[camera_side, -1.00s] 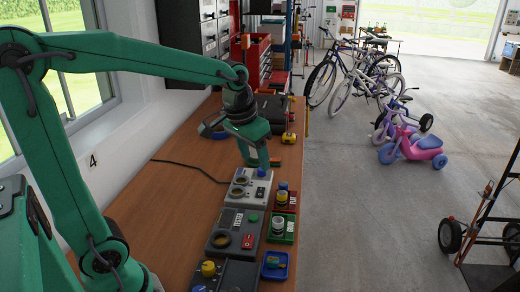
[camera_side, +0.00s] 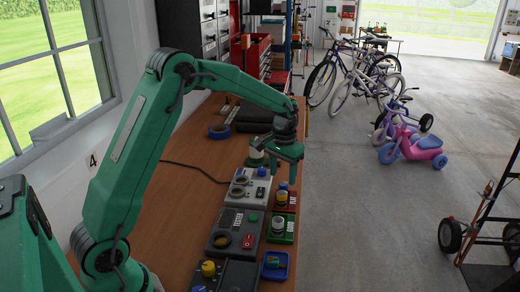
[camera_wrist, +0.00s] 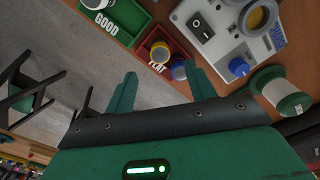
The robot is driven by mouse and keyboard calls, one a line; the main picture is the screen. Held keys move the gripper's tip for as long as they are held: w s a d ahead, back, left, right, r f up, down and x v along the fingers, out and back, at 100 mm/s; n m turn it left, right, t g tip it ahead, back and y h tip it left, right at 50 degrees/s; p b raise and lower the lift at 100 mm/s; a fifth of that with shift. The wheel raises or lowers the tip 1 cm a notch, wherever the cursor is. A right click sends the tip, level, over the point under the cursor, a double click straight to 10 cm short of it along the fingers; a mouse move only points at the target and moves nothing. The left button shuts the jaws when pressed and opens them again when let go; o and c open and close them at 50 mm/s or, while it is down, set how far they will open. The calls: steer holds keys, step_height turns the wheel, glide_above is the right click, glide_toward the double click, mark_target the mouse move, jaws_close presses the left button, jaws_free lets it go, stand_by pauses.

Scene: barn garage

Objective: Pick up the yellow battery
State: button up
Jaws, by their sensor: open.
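The yellow battery (camera_wrist: 159,52) stands in the small red tray (camera_wrist: 141,49) marked "FLAT" in the wrist view, with a blue-topped battery (camera_wrist: 179,70) beside it. In the side view the yellow battery (camera_side: 282,197) shows as a short yellow-banded cylinder, with the blue top (camera_side: 283,186) just behind it. My gripper (camera_wrist: 163,85) is open and empty, its two fingers reaching toward the red tray. In the side view my gripper (camera_side: 288,172) is above the far end of the tray, apart from the batteries.
A white tester (camera_side: 250,186) with a blue knob stands left of the red tray. The green "GOOD" tray (camera_side: 281,239), a dark tester (camera_side: 234,232) and a blue tray (camera_side: 275,266) lie nearer. A white-and-green spool (camera_wrist: 280,92) stands close to my gripper's right finger in the wrist view.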

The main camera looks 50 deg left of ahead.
mark_target(282, 193)
steer(key=shift+w+a+f, duration=0.2)
steer(key=shift+f, duration=0.25)
steer(key=shift+f, duration=0.1)
steer(key=shift+f, duration=1.2)
steer(key=shift+f, duration=0.1)
steer(key=shift+s+d+f, duration=0.15)
steer(key=shift+f, duration=2.4)
steer(key=c, duration=1.1)
steer(key=shift+r, duration=0.1)
steer(key=shift+c, duration=0.2)
